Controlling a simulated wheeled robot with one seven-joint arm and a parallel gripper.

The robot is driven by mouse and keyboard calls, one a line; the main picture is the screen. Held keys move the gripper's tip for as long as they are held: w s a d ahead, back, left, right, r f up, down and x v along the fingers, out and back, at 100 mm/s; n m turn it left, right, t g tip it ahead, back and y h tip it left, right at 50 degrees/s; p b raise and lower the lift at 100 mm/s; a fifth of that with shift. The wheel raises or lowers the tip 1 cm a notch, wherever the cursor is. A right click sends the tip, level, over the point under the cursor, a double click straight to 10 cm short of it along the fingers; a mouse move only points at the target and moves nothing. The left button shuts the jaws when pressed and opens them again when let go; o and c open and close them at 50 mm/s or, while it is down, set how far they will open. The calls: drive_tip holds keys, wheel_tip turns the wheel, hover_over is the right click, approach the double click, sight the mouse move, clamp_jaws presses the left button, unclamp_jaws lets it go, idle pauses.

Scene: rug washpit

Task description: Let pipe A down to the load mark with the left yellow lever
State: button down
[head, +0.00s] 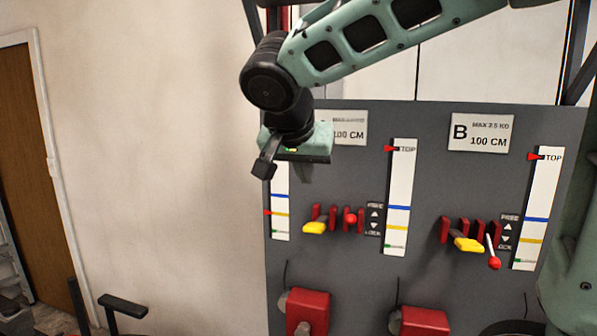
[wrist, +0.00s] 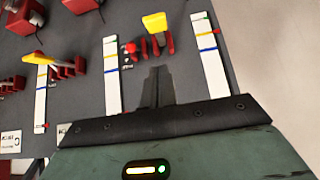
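The yellow lever of pipe A (head: 315,227) sticks out from the grey panel, left of a red-knobbed lever (head: 351,218). It also shows in the wrist view (wrist: 155,22), beyond my fingertips. The scale right of these levers (head: 400,185) has blue, yellow and green marks, and its red pointer (head: 390,149) is at TOP. The small label by its green mark is too small to read. My gripper (head: 265,168) is up and left of the yellow lever, apart from it. In the wrist view its fingers (wrist: 158,75) look together with nothing between them. My wrist partly hides the A plate (head: 348,128).
Another scale (head: 280,220) stands left of the levers, its upper part hidden by my gripper. Section B has its own yellow lever (head: 467,244), red-knobbed lever (head: 494,262) and scale (head: 537,210). Red boxes (head: 308,310) stick out below. The wall at left is bare.

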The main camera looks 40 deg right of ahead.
drive_tip(key=shift+s+a+f+b+x, duration=0.15)
drive_tip(key=shift+b+x, duration=0.35)
drive_tip(key=shift+x, duration=1.3)
drive_tip(key=shift+s+a+f+b+x, duration=0.15)
drive_tip(key=shift+b+x, duration=0.35)
drive_tip(key=shift+x, duration=1.25)
drive_tip(key=shift+s+a+f+b+x, duration=0.15)
drive_tip(key=shift+b+x, duration=0.35)
drive_tip(key=shift+x, duration=1.3)
wheel_tip(320, 180, down, 7)
drive_tip(key=b, duration=0.8)
drive_tip(key=shift+w, duration=0.1)
wheel_tip(320, 180, up, 7)
drive_tip(key=p, duration=0.3)
drive_tip(key=p+v, duration=0.1)
drive_tip(key=v, duration=0.7)
drive_tip(key=shift+p, duration=0.35)
